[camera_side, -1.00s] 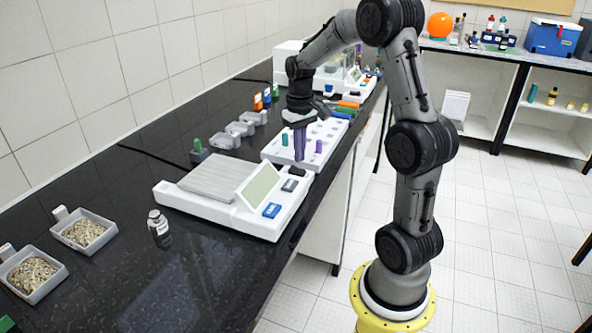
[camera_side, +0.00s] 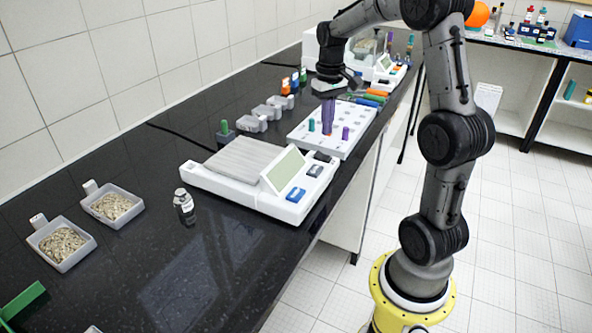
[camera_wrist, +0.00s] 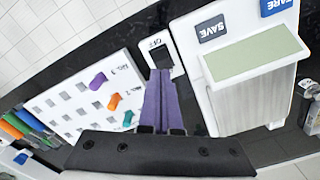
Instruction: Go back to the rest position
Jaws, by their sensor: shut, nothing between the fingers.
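My gripper (camera_side: 328,130) has purple fingers, pointing down and closed together with nothing held. In the side view it hangs in front of the white peg rack (camera_side: 360,118), and the height of the tips above it is hard to judge. The fingers also show in the wrist view (camera_wrist: 157,80), beside the rack (camera_wrist: 75,112) and the balance. A teal peg (camera_side: 311,124) and a purple peg (camera_side: 345,132) stand in the rack. The wrist view also shows an orange peg (camera_wrist: 114,100) there.
A white balance (camera_side: 215,185) with a grey plate is nearest the rack. Grey trays (camera_side: 250,123), a small bottle (camera_side: 184,205) and two sample trays (camera_side: 112,203) stand on the black bench.

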